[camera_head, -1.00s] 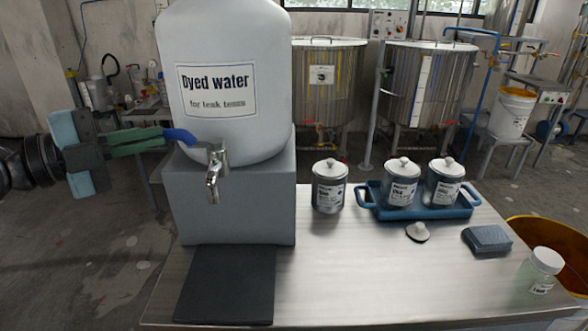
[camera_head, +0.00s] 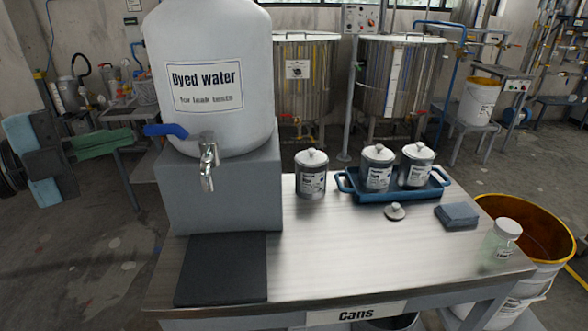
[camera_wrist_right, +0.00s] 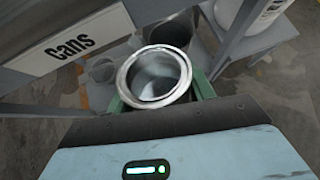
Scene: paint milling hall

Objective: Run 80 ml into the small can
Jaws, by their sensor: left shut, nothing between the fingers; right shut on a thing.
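The white drum of dyed water (camera_head: 210,110) stands on a grey block, its metal tap (camera_head: 208,165) over a dark mat (camera_head: 222,270). The tap's blue lever (camera_head: 165,130) points left; I see no stream below the spout. My left gripper (camera_head: 128,138), with green fingers, is shut and empty, left of the lever and apart from it. In the right wrist view, my right gripper (camera_wrist_right: 160,106) is shut on an open metal can (camera_wrist_right: 154,75). I see no clear liquid in it. The can is by the table's front edge, near the "Cans" label (camera_wrist_right: 70,45).
A lidded can (camera_head: 311,175) stands right of the block. Two more stand in a blue tray (camera_head: 446,180). A loose lid (camera_head: 395,211), a blue sponge (camera_head: 457,215) and a jar (camera_head: 501,240) lie further right, by an orange-rimmed bucket (camera_head: 560,250). The table's middle front is clear.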

